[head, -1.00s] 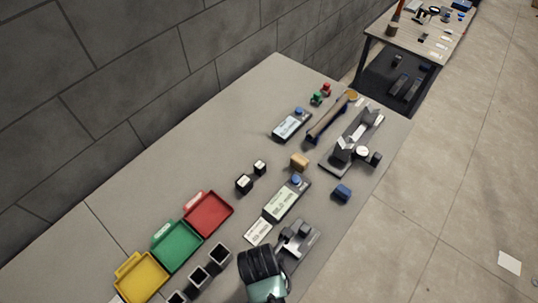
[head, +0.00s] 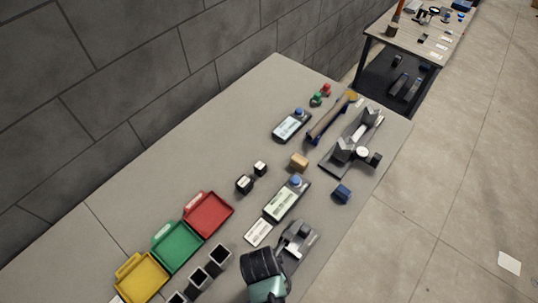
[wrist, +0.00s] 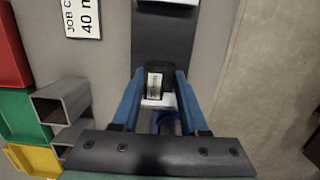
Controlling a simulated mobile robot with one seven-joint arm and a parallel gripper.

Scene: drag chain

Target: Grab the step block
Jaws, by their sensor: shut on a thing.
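My gripper (wrist: 155,88) shows in the wrist view with its two blue fingers on either side of a small dark block with a pale label and a pale lower face. This looks like the step block (wrist: 155,80), and the fingers are shut on it. It is over or beside a dark fixture base (wrist: 163,40). In the head view the same fixture (head: 309,237) stands at the table's lower right edge, with my dark, rounded wrist just below and left of it. My fingertips and the held block cannot be clearly made out there.
A display unit (head: 283,203) and a white card (head: 258,232) lie beside the fixture. Grey square tubes (head: 219,257) and red (head: 208,216), green (head: 176,247) and yellow (head: 141,277) trays are to the left. A blue block (head: 342,192) and a tan block (head: 299,161) stand farther back.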

